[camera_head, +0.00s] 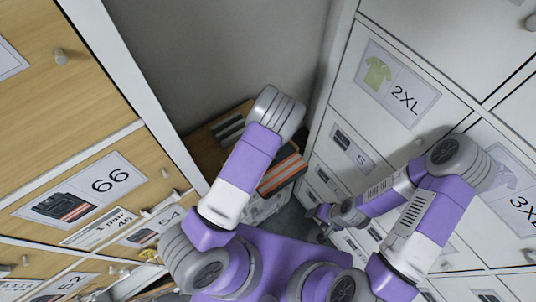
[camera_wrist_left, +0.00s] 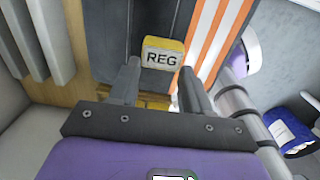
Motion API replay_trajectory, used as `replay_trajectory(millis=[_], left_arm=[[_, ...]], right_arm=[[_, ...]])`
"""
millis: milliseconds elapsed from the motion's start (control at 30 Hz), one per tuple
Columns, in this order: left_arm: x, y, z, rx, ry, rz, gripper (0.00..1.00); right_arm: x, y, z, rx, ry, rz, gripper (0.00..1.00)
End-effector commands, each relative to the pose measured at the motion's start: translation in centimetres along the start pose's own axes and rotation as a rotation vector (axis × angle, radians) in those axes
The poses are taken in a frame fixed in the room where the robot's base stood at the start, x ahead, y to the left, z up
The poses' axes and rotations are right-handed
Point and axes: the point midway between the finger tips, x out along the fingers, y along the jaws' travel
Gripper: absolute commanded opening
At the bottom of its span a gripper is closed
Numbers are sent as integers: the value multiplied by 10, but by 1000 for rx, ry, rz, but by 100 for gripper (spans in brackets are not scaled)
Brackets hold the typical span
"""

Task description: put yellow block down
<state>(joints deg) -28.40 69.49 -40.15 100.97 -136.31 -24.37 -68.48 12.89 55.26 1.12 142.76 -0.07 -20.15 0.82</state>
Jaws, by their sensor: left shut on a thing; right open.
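The yellow block (camera_wrist_left: 176,43), with a white face reading REG, is at the tips of my left gripper (camera_wrist_left: 158,78) in the left wrist view. The left gripper is shut on it. Behind it are dark folded cloth (camera_wrist_left: 108,40) and an orange-and-white striped garment (camera_wrist_left: 215,38); I cannot tell whether the block touches them. In the head view my left arm hides the block and the left gripper. My right gripper (camera_head: 325,216) is open, small and low beside the white drawers.
Wooden drawers (camera_head: 75,105) stand at left, some labelled 66 and 54. White drawers (camera_head: 345,85) labelled 2XL, S and 3XL stand at right. Between them, folded orange-striped clothes (camera_head: 283,175) lie at the grey wall (camera_head: 215,50). A blue object (camera_wrist_left: 285,132) shows at right in the wrist view.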

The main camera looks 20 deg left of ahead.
Motion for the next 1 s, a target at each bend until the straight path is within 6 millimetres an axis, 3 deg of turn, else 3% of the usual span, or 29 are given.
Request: replay_trajectory(millis=[300,667,700,833,1000], left_arm=[[37,-1,-1,-1,1,-2,19],[42,-1,-1,0,0,-1,19],[41,-1,-1,0,0,-1,52],[40,-1,-1,0,0,-1,72],[40,-1,-1,0,0,-1,73]], right_arm=[[0,0,-1,0,1,0,62],[3,1,-1,0,1,0,62],[2,1,-1,0,1,0,62],[2,1,-1,0,1,0,62],[2,1,-1,0,1,0,62]])
